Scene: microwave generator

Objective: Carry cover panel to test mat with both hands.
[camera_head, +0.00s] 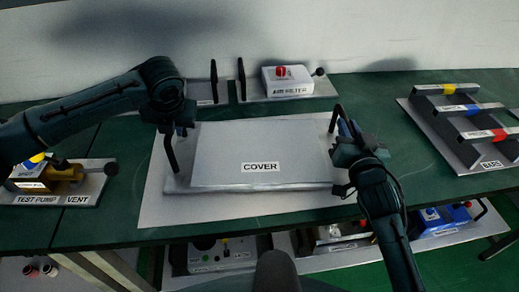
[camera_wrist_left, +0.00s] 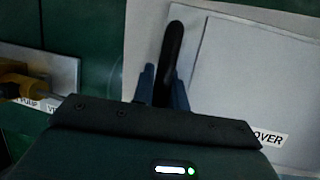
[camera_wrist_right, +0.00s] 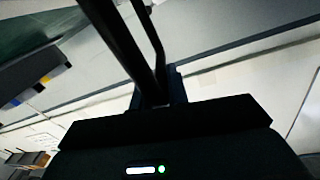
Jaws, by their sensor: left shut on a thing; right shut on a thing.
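The cover panel (camera_head: 235,150) is a flat grey plate labelled COVER with a black handle at each end. It lies level over a pale mat (camera_head: 190,212); I cannot tell whether it touches it. My left gripper (camera_head: 181,128) is shut on the left handle (camera_head: 171,155), which also shows between the fingers in the left wrist view (camera_wrist_left: 173,50). My right gripper (camera_head: 343,153) is shut on the right handle (camera_head: 340,113), partly hidden by the gripper. Black bars of that handle show in the right wrist view (camera_wrist_right: 125,45).
A test pump and vent tray (camera_head: 90,185) stands at the left. An air filter tray (camera_head: 290,85) is behind the panel, and a bars tray (camera_head: 465,140) is at the right. A shelf below the green table (camera_head: 420,170) holds several more parts.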

